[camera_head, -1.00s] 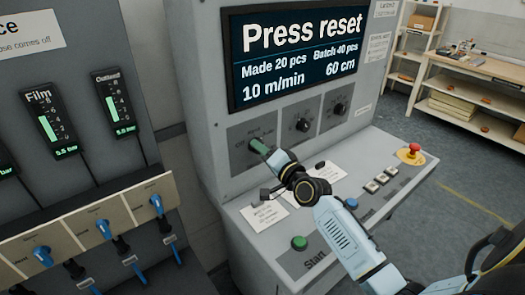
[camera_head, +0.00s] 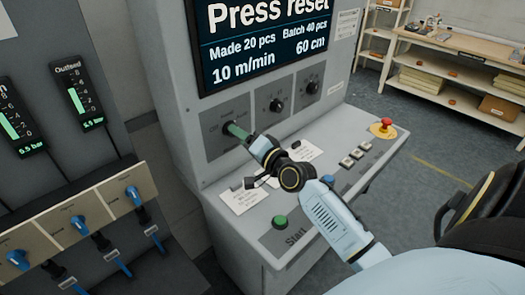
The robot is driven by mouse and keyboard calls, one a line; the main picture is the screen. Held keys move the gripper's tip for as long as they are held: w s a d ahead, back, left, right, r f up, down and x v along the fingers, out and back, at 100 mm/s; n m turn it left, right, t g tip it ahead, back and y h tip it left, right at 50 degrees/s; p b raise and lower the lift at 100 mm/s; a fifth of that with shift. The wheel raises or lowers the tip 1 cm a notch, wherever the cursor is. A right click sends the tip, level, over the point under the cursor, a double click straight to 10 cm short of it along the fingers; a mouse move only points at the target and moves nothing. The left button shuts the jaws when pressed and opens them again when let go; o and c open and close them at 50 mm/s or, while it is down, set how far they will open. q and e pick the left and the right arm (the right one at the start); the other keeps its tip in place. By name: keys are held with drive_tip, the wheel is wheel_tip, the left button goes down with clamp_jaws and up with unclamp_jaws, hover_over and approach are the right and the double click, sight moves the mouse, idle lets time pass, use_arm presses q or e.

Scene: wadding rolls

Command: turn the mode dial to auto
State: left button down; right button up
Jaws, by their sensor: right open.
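The machine's grey console has a panel (camera_head: 216,146) lettered around a mode dial, with the words Off and Auto faintly readable. My right gripper (camera_head: 235,129) reaches in from the right and has its greenish tip at this dial. The tip covers the dial, so its pointer and setting are hidden, and I cannot tell whether they touch. The right gripper is open. My left gripper is not in view. The screen (camera_head: 262,38) above reads Press reset, Made 20 pcs, Batch 40 pcs, 10 m/min and 60 cm.
Two black dials (camera_head: 276,105) sit right of the mode panel. The sloping desk below has a green Start button (camera_head: 280,222), a blue button (camera_head: 328,180), several pale keys and a red emergency stop (camera_head: 386,122). Blue-handled valves (camera_head: 80,224) stand at left.

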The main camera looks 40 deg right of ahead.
drive_tip(key=s, duration=1)
drive_tip(key=shift+s+d+b, duration=0.35)
drive_tip(key=shift+d, duration=0.1)
